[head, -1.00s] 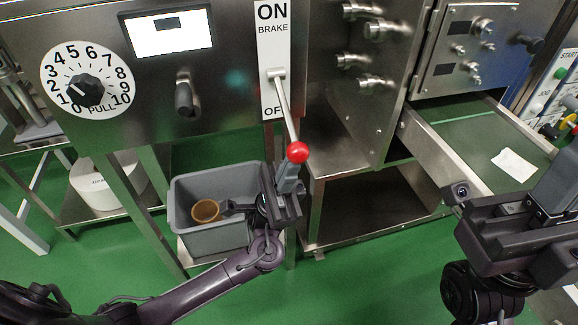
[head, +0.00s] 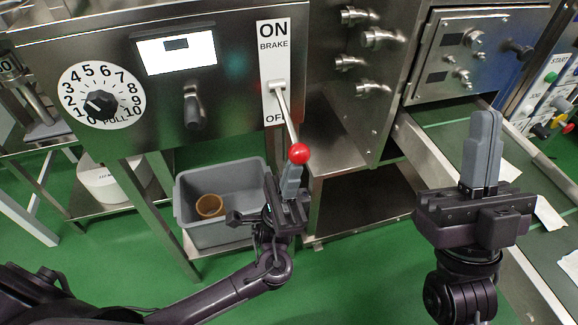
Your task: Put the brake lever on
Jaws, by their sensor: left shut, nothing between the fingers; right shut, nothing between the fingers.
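The brake lever (head: 287,116) is a thin metal rod with a red ball knob (head: 299,153). It comes out of a white plate (head: 273,60) marked ON at the top, BRAKE below that and OFF at the bottom. The rod slants downward and the knob hangs just below the OFF end. My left gripper (head: 293,167) is shut and empty, with its fingertips right under the knob; I cannot tell whether they touch it. My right gripper (head: 484,116) is shut and empty, pointing up at the right, in front of the conveyor.
A numbered dial (head: 101,96) and a black-handled knob (head: 193,110) sit on the steel panel left of the plate. A grey bin (head: 208,233) holding a brown roll stands below. A conveyor (head: 455,137) with white packets and coloured buttons (head: 551,77) are at the right.

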